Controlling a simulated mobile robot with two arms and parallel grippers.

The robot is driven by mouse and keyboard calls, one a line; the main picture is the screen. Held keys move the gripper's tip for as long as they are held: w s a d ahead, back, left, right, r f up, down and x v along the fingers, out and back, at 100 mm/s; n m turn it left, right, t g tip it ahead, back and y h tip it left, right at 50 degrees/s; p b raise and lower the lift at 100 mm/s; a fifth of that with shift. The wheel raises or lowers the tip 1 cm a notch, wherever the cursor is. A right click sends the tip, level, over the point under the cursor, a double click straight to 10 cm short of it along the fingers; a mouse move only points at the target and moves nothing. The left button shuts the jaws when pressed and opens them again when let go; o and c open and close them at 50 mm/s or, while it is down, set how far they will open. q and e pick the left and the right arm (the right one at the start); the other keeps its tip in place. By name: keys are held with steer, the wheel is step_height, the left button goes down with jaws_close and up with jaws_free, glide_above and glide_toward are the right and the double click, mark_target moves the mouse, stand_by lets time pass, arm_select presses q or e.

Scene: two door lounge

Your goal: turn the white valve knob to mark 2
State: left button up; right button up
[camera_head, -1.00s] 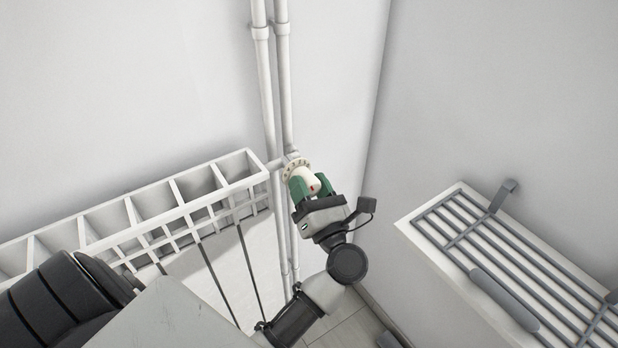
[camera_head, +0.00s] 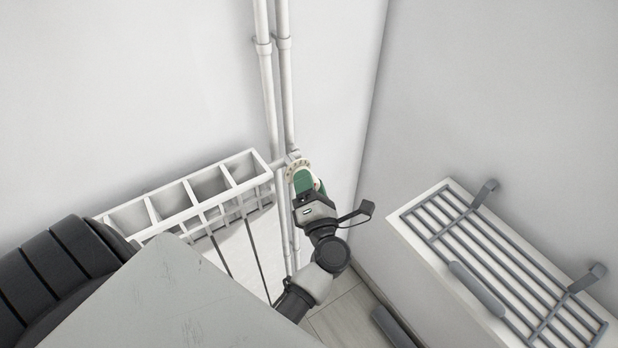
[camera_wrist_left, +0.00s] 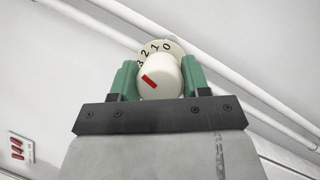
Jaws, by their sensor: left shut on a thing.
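The white valve knob (camera_wrist_left: 166,72) shows in the left wrist view, with a red line across its face. Behind it is a pale dial (camera_wrist_left: 163,47) with the marks 0, 1, 2 and part of 3. The red line slants toward the upper left, toward the 3 side; I cannot tell exactly which mark it meets. My left gripper (camera_wrist_left: 160,82) is shut on the knob, one green finger on each side. In the head view my left gripper (camera_head: 305,183) covers most of the knob, and the dial's rim (camera_head: 297,165) shows behind it.
Two white pipes (camera_head: 286,90) run up the wall by the valve. A white radiator (camera_head: 190,200) stands just left of it. A white shelf with a grey rack (camera_head: 490,250) is at the right, with free room between it and my wrist.

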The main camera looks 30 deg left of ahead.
stand_by(0.4)
arm_select(q)
steer(key=o, duration=0.9)
